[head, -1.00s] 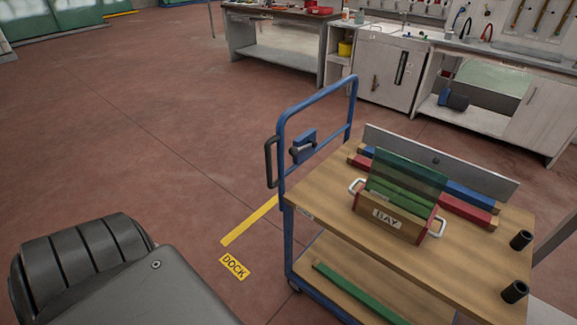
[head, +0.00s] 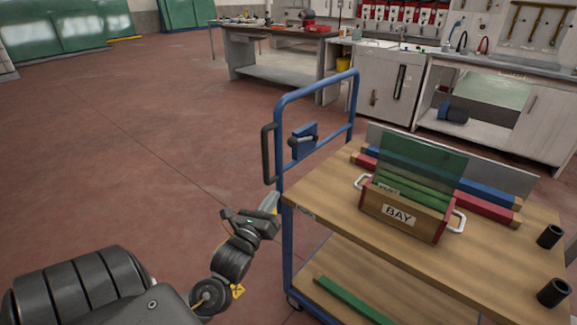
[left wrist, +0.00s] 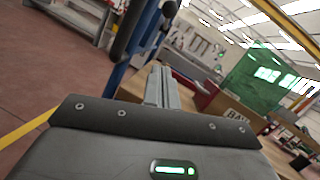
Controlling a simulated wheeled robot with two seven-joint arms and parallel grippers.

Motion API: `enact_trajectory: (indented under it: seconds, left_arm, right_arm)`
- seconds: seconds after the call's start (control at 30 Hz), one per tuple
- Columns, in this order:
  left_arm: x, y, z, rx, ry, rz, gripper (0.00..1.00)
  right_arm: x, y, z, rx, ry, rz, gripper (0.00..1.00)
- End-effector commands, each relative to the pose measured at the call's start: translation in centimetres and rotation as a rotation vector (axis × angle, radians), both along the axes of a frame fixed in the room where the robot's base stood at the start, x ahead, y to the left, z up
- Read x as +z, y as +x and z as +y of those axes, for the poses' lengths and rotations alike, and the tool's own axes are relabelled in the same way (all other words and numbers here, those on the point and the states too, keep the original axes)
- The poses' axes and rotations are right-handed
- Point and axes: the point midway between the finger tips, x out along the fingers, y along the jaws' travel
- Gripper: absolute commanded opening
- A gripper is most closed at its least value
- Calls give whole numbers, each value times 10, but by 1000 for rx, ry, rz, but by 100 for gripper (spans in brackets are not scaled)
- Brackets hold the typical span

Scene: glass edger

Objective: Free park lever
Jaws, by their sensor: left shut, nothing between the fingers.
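The blue cart has a blue tube handle frame (head: 318,89). A blue bracket (head: 310,131) with a dark lever (head: 301,141) is fixed within that frame; I take this to be the park lever. My left gripper (head: 272,202) is beside the cart's near left post, below the lever and apart from it. Its fingers also show in the left wrist view (left wrist: 161,87), shut and empty, pointing up towards the cart. The lever cannot be made out clearly in the left wrist view. My right gripper is not in view.
A black vertical grip (head: 268,154) stands out from the handle frame's left side. The cart's wooden top (head: 335,205) carries a wooden box marked BAY (head: 399,215) with green glass, red and blue bars and black cylinders. The floor left of the cart is clear.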

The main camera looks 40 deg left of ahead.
Motion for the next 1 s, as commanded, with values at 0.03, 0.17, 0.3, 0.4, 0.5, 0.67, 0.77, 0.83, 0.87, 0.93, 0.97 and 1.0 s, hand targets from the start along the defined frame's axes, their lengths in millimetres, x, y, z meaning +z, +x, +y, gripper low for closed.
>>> enact_trajectory:
  seconds: [0.03,0.17,0.3,0.4,0.5,0.67,0.77,0.83,0.87,0.93,0.97,1.0]
  left_arm:
    - [5,-2,-1,2,20,-10,0]
    - [10,-3,-1,7,38,-14,0]
    - [10,-2,-1,6,36,-14,0]
    - [10,-2,-1,6,36,-13,0]
    - [11,3,0,6,35,-14,0]
    - [17,22,5,7,37,-17,0]
    - [22,41,10,6,37,-17,0]
    - [25,56,14,6,36,-16,0]
    - [26,62,16,7,36,-15,0]
    - [30,75,20,8,35,-17,0]
    - [31,81,21,7,36,-16,0]
    - [33,88,23,7,36,-16,0]
  right_arm:
    - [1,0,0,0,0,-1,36]
    - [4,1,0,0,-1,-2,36]
    - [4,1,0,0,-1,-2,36]
    - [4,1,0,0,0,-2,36]
    - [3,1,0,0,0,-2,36]
    - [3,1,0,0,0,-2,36]
    - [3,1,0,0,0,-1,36]
    - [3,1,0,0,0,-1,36]
    - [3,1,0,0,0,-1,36]
    - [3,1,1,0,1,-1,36]
    - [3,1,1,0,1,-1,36]
    - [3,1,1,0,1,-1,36]
